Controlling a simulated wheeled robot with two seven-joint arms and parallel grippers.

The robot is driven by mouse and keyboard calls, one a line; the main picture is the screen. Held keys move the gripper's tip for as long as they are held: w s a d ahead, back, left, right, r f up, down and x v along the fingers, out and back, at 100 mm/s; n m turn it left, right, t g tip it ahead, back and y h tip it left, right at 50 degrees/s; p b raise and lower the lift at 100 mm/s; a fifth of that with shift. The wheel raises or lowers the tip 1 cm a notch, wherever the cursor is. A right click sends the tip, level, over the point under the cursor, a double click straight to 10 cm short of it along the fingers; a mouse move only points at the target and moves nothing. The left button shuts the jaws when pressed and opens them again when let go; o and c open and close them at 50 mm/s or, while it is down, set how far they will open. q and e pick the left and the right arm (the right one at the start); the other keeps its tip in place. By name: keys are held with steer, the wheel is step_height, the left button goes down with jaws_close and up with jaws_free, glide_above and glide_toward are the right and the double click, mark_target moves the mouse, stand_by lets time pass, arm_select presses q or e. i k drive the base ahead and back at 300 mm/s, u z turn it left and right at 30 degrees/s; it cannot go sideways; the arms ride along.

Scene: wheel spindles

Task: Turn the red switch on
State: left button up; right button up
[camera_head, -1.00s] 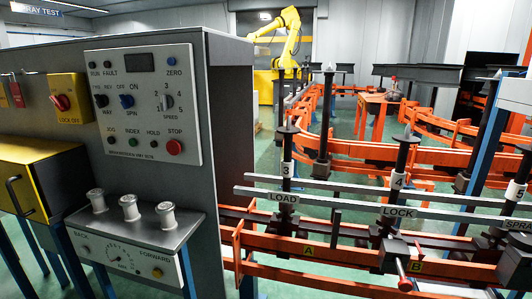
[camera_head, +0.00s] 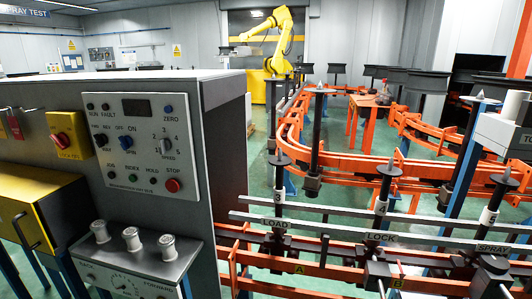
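The red switch (camera_head: 62,141) is a rotary knob on a yellow plate (camera_head: 78,125) at the left of the grey cabinet (camera_head: 222,125). It shows near the left edge of the head view. Its exact turn angle is too small to read. Neither of my grippers shows in the view, so nothing is seen touching the switch.
A white control panel (camera_head: 142,106) with several knobs and a red STOP button (camera_head: 172,185) is right of the switch. Orange conveyor rails (camera_head: 300,266) fill the right. A yellow robot arm (camera_head: 268,35) stands behind.

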mark_target(62, 141)
steer(key=u, duration=0.45)
steer(key=i, duration=1.35)
steer(key=u, duration=0.45)
